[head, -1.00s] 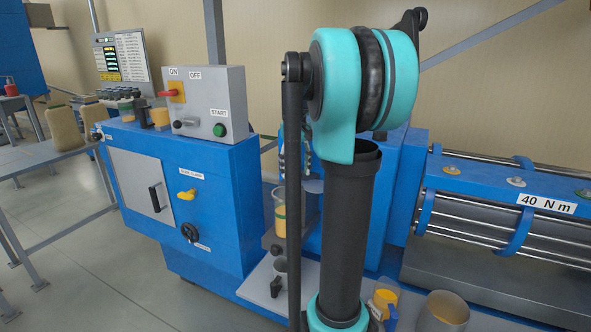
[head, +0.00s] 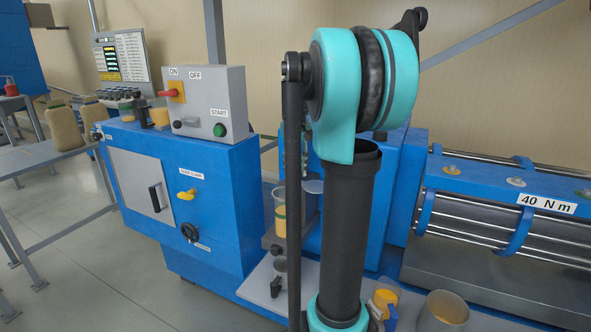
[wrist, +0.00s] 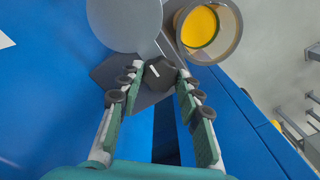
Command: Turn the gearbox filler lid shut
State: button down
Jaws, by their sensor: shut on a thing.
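The filler lid is a flat grey disc (wrist: 125,18) at the top of the wrist view, joined by a short arm to a dark angular knob (wrist: 157,73) with a white mark. My gripper (wrist: 158,80) is shut on this knob, one finger on each side. The disc lies left of a round grey cup-like rim with yellow inside (wrist: 200,27) and does not cover the yellow.
A blue cabinet (head: 235,190) with a grey ON/OFF and START box (head: 210,100) stands left. A clear beaker of yellow stuff (head: 280,215) stands near my arm. Yellow and grey cups (head: 443,312) stand at the front. The blue frame with rods (head: 480,190) is on the right.

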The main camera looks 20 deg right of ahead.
jog(key=m, duration=1.3)
jog(key=shift+m, duration=2.2)
jog(key=c, duration=1)
grip_release()
